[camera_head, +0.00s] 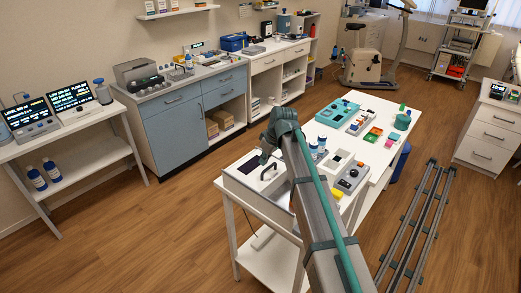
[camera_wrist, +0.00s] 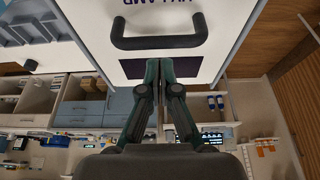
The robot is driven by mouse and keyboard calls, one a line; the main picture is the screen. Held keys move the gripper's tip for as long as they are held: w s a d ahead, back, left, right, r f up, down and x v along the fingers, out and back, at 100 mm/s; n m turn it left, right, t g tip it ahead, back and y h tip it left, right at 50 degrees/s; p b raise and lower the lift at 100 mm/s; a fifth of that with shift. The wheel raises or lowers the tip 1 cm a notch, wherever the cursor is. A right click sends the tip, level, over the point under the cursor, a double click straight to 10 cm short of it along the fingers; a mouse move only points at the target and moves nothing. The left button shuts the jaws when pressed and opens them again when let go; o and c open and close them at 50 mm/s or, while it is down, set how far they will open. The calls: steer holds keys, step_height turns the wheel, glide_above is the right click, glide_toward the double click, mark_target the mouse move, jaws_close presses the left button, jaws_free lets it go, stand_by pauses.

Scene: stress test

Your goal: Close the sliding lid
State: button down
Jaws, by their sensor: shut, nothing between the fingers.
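The white lid panel (camera_wrist: 185,12) with upside-down dark lettering fills the top of the wrist view. Its black bar handle (camera_wrist: 158,42) stands across it. A dark rectangle (camera_wrist: 131,69) shows just below the handle, partly hidden by my fingers; I cannot tell if it is an opening or a window. My gripper (camera_wrist: 159,64) is shut and empty, its tips below the handle in that view and apart from it. In the head view, the handle (camera_head: 268,173) is on the white unit (camera_head: 233,176) at the bench's near left end, and my arm hides part of this unit.
On the bench to the right are a grey device (camera_head: 351,177), several blue-capped bottles (camera_head: 321,143) and a teal tray (camera_head: 337,112). Blue cabinets (camera_head: 186,125) stand along the back wall. Floor (camera_head: 170,220) is clear to the left of the bench.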

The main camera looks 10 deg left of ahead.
steer(key=shift+s+d+f, duration=0.2)
steer(key=shift+s+d, duration=0.05)
steer(key=shift+d, duration=0.15)
